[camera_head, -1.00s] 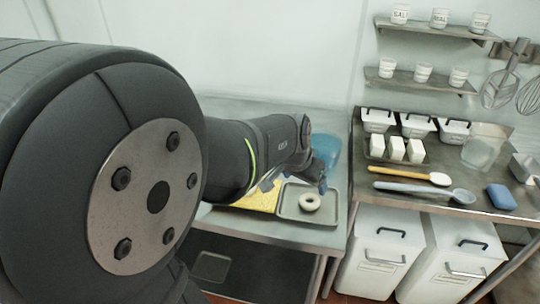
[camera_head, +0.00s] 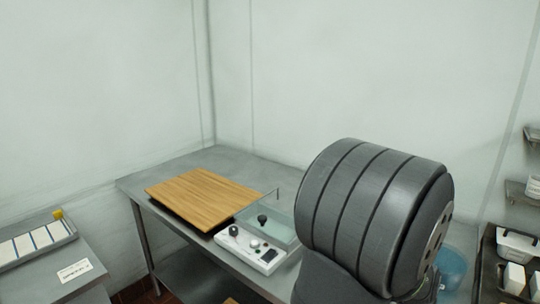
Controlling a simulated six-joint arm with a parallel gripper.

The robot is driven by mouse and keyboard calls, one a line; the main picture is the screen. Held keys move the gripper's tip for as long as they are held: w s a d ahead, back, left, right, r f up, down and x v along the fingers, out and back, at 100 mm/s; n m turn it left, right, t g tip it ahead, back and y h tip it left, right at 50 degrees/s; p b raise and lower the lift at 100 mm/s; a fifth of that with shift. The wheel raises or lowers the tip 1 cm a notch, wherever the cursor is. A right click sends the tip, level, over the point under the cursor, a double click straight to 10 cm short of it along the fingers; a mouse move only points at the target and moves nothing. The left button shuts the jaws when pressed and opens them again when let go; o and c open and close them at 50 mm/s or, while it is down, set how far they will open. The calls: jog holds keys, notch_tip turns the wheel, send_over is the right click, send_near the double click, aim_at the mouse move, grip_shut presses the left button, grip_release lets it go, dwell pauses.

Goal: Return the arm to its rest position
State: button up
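My arm's large dark grey joint fills the lower right of the view. My gripper is not in the picture now. The bagel and the grey tray it lay on in the earlier frame are out of view or hidden behind my arm. A white appliance (camera_head: 256,251) with black knobs and a clear glass-like basin (camera_head: 266,225) stands on the metal table, just left of my arm.
A wooden board (camera_head: 203,198) lies on the metal table (camera_head: 143,184). A tray of white cards (camera_head: 38,240) sits on another table at lower left. A blue bucket (camera_head: 452,267) and white lidded containers (camera_head: 517,243) show at right. Wall above is bare.

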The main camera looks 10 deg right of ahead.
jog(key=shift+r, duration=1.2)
